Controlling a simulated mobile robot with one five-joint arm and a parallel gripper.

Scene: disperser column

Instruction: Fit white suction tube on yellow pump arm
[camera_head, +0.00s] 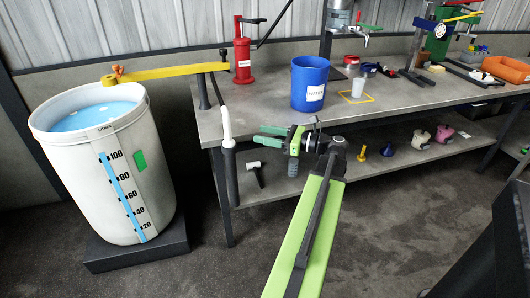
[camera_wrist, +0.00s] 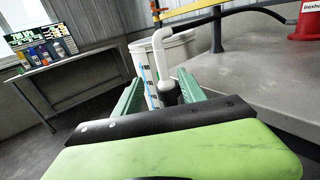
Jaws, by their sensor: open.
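The white suction tube (camera_head: 227,123) stands upright at the table's front edge, its lower end in a dark holder (camera_head: 231,175). In the wrist view the tube (camera_wrist: 159,55) has a bent top and the dark holder (camera_wrist: 168,92) shows below it. The yellow pump arm (camera_head: 165,72) reaches from a post on the table out over the white barrel; part of it shows in the wrist view (camera_wrist: 190,9). My gripper (camera_head: 261,134) is open and empty, right of the tube. In the wrist view its fingers (camera_wrist: 160,80) point at the tube and holder, apart from them.
The white barrel (camera_head: 65,165) of blue liquid stands left on a dark base. A red pump (camera_head: 242,58), a blue bucket (camera_head: 309,88) and a cup (camera_head: 358,87) stand on the table (camera_head: 265,112). The lower shelf holds funnels (camera_head: 420,138). The floor in front is clear.

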